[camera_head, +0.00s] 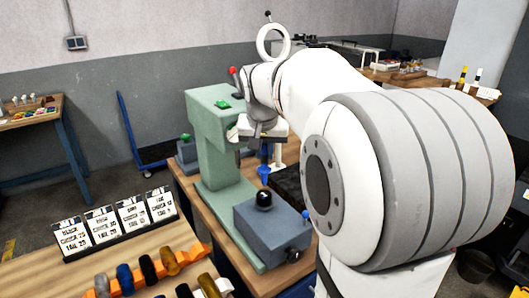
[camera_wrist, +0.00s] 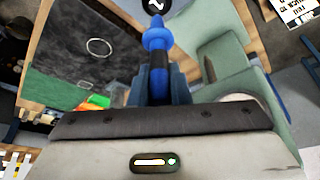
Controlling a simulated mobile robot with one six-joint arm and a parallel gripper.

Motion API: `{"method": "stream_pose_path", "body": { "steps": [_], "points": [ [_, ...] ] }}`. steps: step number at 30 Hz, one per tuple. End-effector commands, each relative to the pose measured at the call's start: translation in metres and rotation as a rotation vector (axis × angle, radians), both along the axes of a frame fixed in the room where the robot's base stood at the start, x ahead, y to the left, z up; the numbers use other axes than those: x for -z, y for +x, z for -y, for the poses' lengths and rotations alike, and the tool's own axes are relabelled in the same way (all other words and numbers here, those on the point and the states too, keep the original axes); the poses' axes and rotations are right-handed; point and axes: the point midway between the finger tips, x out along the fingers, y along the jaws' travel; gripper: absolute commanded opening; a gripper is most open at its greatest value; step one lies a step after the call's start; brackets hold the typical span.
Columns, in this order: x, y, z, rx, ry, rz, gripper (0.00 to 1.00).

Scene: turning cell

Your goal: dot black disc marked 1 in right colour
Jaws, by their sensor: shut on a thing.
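My gripper (camera_wrist: 160,85) is shut on a blue marker (camera_wrist: 158,42), whose tip points away from the jaws. In the head view the marker (camera_head: 264,173) points down just above a round black thing (camera_head: 264,198) on a blue-grey box; this looks like the disc. In the wrist view the black disc (camera_wrist: 184,4) is cut by the top edge, with a white mark like a 1. The marker tip is close to its edge; I cannot tell whether they touch.
A green machine (camera_head: 208,125) stands behind the blue-grey box (camera_head: 262,232). Several printed cards (camera_head: 132,215) stand in a black holder at the left. Several coloured rolls sit on an orange rack (camera_head: 192,256) in front. A wooden table (camera_head: 30,116) is at the far left.

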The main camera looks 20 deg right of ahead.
Motion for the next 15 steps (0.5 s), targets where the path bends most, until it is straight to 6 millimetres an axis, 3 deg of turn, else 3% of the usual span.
{"method": "stream_pose_path", "body": {
  "steps": [15],
  "points": [
    [-0.042,0.000,0.000,0.000,0.000,0.001,0.00]
  ]
}}
